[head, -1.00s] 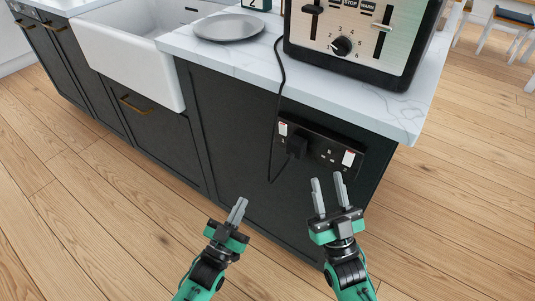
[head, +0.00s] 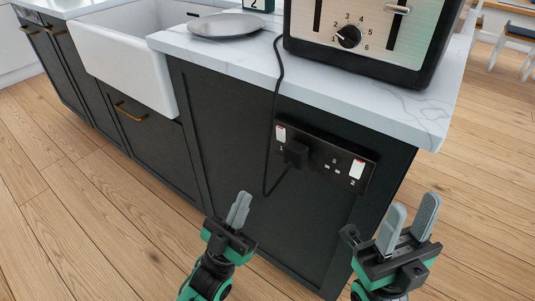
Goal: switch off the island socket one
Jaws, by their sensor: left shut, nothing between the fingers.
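The black double socket (head: 325,158) is on the dark end panel of the island, below the worktop. Its left white switch (head: 281,134), marked 1, is at the upper left; its right white switch (head: 356,169), marked 2, is at the lower right. I cannot tell which way either rocker is pressed. A black plug (head: 295,153) sits in the left outlet. My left gripper (head: 239,208) is shut and empty, in front of the panel, below and left of switch 1, apart from it. My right gripper (head: 410,222) is open and empty, right of and below the socket.
A black cord (head: 270,150) hangs from the worktop and loops up to the plug. A toaster (head: 362,35) and a grey plate (head: 226,24) stand on the marble worktop (head: 420,110), whose edge overhangs the socket. A white sink (head: 120,60) is at left. Wooden floor lies open at right.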

